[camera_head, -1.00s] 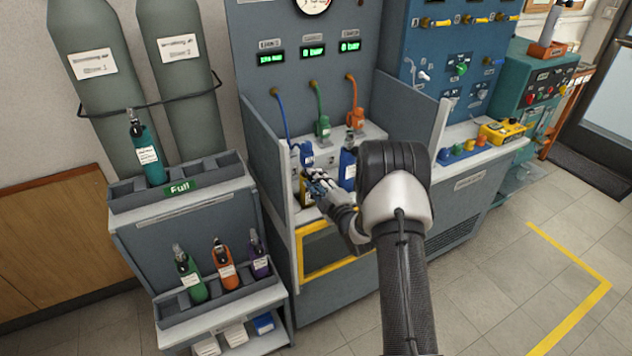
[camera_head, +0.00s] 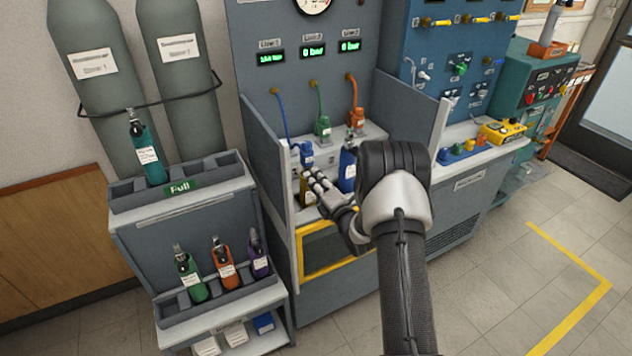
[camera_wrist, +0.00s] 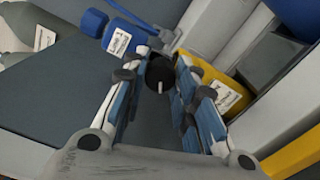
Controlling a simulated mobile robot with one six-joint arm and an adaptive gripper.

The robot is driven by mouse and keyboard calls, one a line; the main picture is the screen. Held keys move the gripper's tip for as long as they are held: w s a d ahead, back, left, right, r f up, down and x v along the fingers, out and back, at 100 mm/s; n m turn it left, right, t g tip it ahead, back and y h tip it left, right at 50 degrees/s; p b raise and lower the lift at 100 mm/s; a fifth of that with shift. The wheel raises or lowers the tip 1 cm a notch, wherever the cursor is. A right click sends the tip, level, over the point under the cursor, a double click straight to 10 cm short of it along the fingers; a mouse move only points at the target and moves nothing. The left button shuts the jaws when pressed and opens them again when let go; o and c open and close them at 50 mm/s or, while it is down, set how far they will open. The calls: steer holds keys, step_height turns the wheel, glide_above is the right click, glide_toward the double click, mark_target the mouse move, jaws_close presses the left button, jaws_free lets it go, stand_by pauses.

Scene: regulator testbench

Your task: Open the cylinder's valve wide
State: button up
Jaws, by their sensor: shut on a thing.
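A yellow cylinder (camera_head: 306,193) stands in the bench bay below the blue regulator (camera_head: 306,155), which hangs on a blue hose. In the wrist view the yellow cylinder (camera_wrist: 208,84) lies right of centre and the blue regulator (camera_wrist: 118,36) upper left. A round black valve knob (camera_wrist: 160,73) with a white mark sits between them. My gripper (camera_wrist: 157,80) has its blue-padded fingers on both sides of this knob and is shut on it. In the head view my gripper (camera_head: 318,183) partly hides the yellow cylinder and its valve.
A blue cylinder (camera_head: 348,170) stands close to the right of my gripper. Grey bay walls (camera_head: 268,150) rise on both sides. Green (camera_head: 322,126) and orange (camera_head: 356,118) regulators hang behind. The rack with several cylinders (camera_head: 180,200) is at the left.

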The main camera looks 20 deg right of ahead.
stand_by(0.4)
steer(key=o, duration=1.1)
steer(key=s, duration=1.2)
steer(key=shift+d, duration=0.2)
